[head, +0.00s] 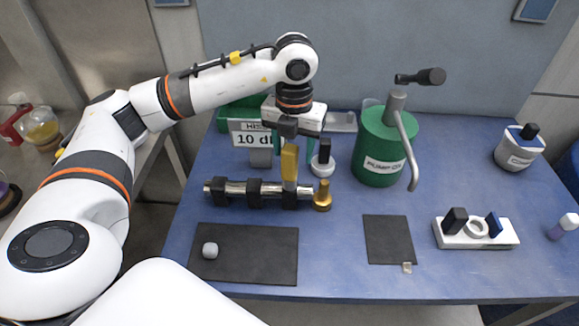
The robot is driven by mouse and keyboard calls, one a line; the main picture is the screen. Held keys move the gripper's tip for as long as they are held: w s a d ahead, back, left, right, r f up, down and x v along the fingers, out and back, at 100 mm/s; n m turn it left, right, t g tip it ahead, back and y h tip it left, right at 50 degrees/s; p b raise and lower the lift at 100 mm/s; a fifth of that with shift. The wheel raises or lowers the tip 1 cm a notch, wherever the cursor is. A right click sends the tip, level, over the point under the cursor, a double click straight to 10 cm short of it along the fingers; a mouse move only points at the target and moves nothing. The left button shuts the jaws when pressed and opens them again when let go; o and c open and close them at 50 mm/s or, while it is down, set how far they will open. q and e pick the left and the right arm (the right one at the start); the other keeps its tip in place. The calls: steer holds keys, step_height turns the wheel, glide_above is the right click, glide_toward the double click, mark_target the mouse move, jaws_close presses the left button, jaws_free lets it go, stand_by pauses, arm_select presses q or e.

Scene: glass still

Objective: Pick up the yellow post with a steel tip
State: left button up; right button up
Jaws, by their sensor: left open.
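The yellow post (289,162) stands upright just behind the steel bar in the middle of the table. Its lower end is close to the bar, and I cannot clearly make out a steel tip. My left gripper (292,130) is open and points down, right over the top of the post. Its dark finger parts overlap the post's top in the picture, so I cannot tell whether they touch it. My right gripper does not show.
A steel bar with black clamps (255,192) lies in front, with a brass knob (322,196) at its right end. A green pump can (381,150) stands to the right. A dark mat (255,262) lies at the front left. Free room is at the front centre.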

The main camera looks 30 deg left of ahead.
mark_target(290, 165)
arm_select(q)
steer(key=f, duration=0.1)
steer(key=f+p, duration=0.2)
steer(key=f, duration=0.1)
steer(key=shift+s+a+f, duration=0.1)
steer(key=shift+s+a, duration=0.05)
steer(key=shift+a, duration=0.15)
steer(key=shift+f, duration=0.6)
jaws_close()
step_height(290, 165, up, 9)
steer(key=shift+r+b, duration=0.1)
steer(key=shift+b, duration=1.05)
steer(key=shift+r, duration=0.45)
steer(key=c, duration=0.7)
jaws_free()
jaws_close()
